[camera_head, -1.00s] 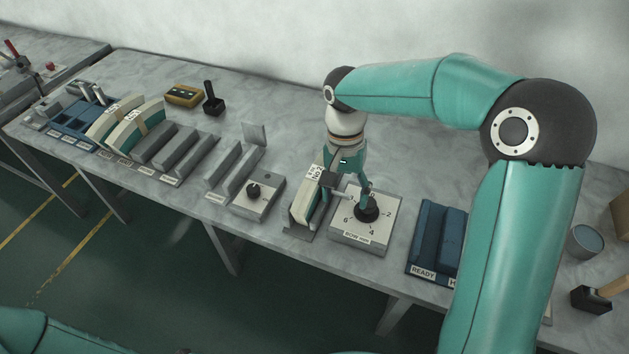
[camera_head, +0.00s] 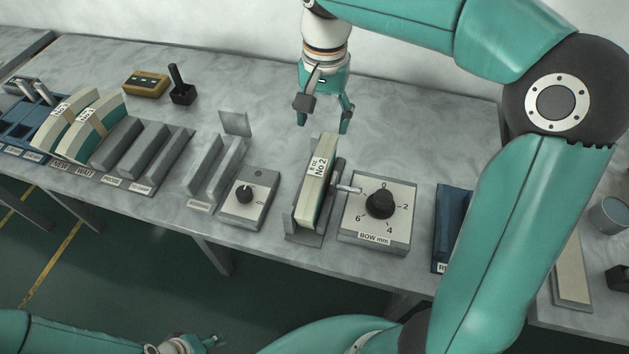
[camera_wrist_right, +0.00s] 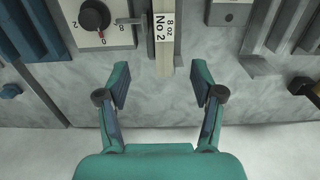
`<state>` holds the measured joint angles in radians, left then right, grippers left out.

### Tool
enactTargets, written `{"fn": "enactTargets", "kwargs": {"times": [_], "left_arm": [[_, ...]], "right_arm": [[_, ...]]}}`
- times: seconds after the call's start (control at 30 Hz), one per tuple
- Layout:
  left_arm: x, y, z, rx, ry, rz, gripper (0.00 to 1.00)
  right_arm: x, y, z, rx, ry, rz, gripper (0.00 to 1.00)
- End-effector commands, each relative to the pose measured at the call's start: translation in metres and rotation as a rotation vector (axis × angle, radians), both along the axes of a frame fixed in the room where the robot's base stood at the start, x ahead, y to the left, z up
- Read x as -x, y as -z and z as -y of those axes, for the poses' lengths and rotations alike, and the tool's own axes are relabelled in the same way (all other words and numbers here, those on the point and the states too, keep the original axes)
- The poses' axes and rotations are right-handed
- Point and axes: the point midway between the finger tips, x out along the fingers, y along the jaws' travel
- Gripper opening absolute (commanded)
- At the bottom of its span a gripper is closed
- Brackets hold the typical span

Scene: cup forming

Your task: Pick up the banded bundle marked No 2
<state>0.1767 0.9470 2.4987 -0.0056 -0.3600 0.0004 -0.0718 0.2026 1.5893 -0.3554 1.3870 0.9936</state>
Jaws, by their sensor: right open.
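The bundle marked "8 oz No 2" (camera_head: 316,180) is a pale, upright slab with a green layer and a white label. It stands in a grey metal holder (camera_head: 301,236) near the front of the bench. It also shows in the right wrist view (camera_wrist_right: 164,45), top centre. My right gripper (camera_head: 323,126) is open and empty behind the bundle and apart from it. In the right wrist view its fingers (camera_wrist_right: 160,84) are spread with bare bench between them. Part of my left gripper (camera_head: 213,342) shows at the bottom edge; its fingers are unclear.
The "BOW mm" dial box (camera_head: 404,224) stands right of the bundle, with a metal rod (camera_head: 347,189) between. A smaller knob box (camera_head: 249,204) stands left. Other banded bundles (camera_head: 92,126) are far left. The bench behind the bundle is clear.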

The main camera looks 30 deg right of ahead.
Motion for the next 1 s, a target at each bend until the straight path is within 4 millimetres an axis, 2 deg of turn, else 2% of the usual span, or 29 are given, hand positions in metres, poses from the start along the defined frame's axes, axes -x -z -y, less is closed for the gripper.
{"fn": "enactTargets", "kwargs": {"times": [0.03,0.17,0.27,0.6,1.0], "left_arm": [[0.0,0.008,0.0,0.0,0.0,0.0,0.4],[0.0,0.009,0.0,0.0,0.0,0.0,0.4],[0.0,0.009,0.0,0.0,0.0,0.0,0.4],[0.0,0.01,0.0,0.0,0.0,0.0,0.4],[0.0,0.006,0.0,0.0,0.0,0.0,0.4]], "right_arm": [[0.001,0.009,0.001,0.0,0.002,0.0,0.67],[0.003,0.021,0.003,0.0,0.009,-0.004,0.67],[0.004,0.037,0.004,0.0,0.012,-0.004,0.67],[0.005,0.106,0.006,0.0,0.016,-0.005,0.67],[0.005,0.138,0.002,0.0,0.016,-0.006,0.67]]}}
